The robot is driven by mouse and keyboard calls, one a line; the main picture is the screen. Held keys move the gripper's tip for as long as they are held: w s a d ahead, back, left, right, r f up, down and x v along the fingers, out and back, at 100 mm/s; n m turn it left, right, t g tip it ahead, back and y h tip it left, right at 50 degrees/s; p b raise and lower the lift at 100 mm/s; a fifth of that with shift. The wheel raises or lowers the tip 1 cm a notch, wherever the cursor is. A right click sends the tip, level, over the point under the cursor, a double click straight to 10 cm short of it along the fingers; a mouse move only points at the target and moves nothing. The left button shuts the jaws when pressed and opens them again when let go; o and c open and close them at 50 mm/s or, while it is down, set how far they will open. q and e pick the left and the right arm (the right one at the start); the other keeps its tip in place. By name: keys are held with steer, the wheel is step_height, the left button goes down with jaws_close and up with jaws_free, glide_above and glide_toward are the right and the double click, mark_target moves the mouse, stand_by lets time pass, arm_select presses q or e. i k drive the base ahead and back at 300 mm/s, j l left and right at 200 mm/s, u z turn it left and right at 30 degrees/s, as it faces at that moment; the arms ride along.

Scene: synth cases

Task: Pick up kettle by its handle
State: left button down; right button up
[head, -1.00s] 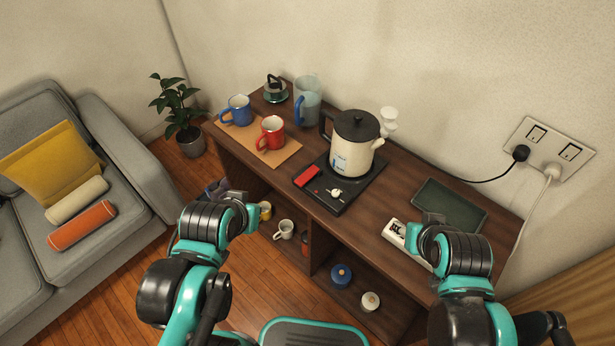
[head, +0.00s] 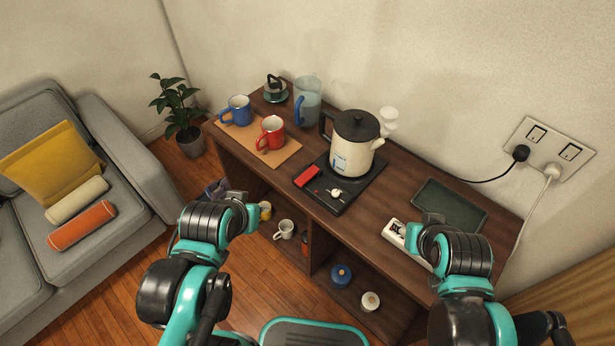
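The kettle (head: 350,150) has a cream body and a black lid. It stands upright on a black base plate (head: 329,199) on the wooden cabinet. Its dark handle (head: 325,124) is on the left side and its spout points right. My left gripper (head: 214,189) is in front of the cabinet's left part, well away from the kettle, its fingers small and dark. My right gripper (head: 431,219) is over the cabinet's right part, right of the kettle, mostly hidden by its own wrist. Neither gripper touches the kettle.
Left of the kettle are a red mug (head: 271,133), a blue mug (head: 238,110) on a wooden board (head: 283,151), and a clear pitcher (head: 308,103). A white cup (head: 389,117) stands behind the kettle. A dark tray (head: 450,206) and white power strip (head: 394,232) are at right.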

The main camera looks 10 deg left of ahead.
mark_target(347, 160)
steer(key=j+z, duration=0.2)
steer(key=z, duration=0.3)
steer(key=j+z, duration=0.35)
steer(key=j, duration=0.55)
steer(key=j+z, duration=0.3)
steer(key=j, duration=0.55)
steer(key=k+j, duration=0.1)
steer(key=j, duration=0.45)
steer(key=k+j, duration=0.1)
steer(key=j, duration=0.45)
steer(key=k+j, duration=0.1)
steer(key=j, duration=0.45)
steer(key=z, duration=0.05)
